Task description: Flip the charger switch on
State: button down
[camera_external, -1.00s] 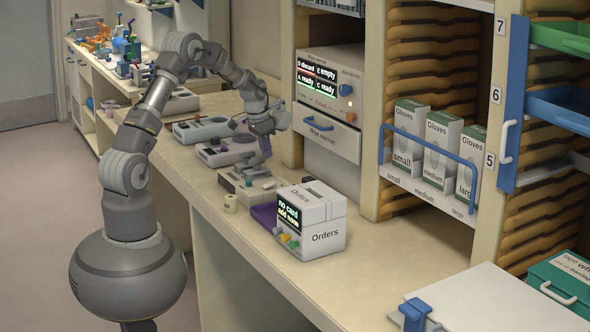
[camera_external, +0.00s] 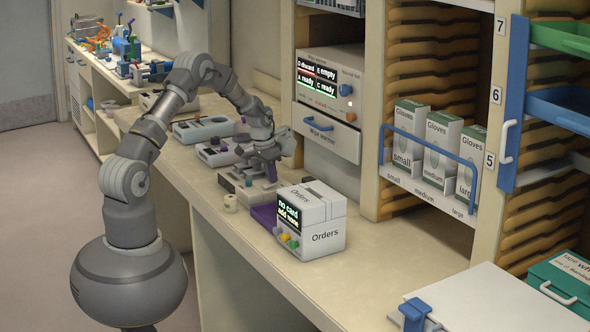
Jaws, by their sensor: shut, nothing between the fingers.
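A low grey-beige unit (camera_external: 246,194) sits on the counter behind the orders box, with small parts on its top; it may be the charger, but I cannot make out a label. My gripper (camera_external: 271,180) is shut and empty, pointing down at the top of this unit. Its fingertips are at or just above the unit's right part; I cannot tell whether they touch. The switch itself is too small to tell, and my fingers may hide it.
The white Orders box (camera_external: 319,222) with coloured buttons stands close in front, beside a purple tray (camera_external: 264,215). A small cream roll (camera_external: 230,203) lies near the counter edge. Other grey units (camera_external: 203,128) stand farther back. The wipe warmer (camera_external: 331,135) is at the right.

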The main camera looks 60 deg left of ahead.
aim_at(264, 186)
jog(key=shift+w+g+p, duration=0.15)
jog(key=shift+g+p, duration=0.15)
jog(key=shift+p, duration=0.2)
jog(key=shift+f, duration=0.4)
jog(key=shift+s+f, duration=0.1)
jog(key=shift+s, duration=0.85)
notch_tip(264, 186, up, 15)
jog(key=s+p, duration=0.1)
jog(key=p, duration=0.3)
jog(key=shift+f, duration=0.2)
jog(key=shift+s, duration=0.1)
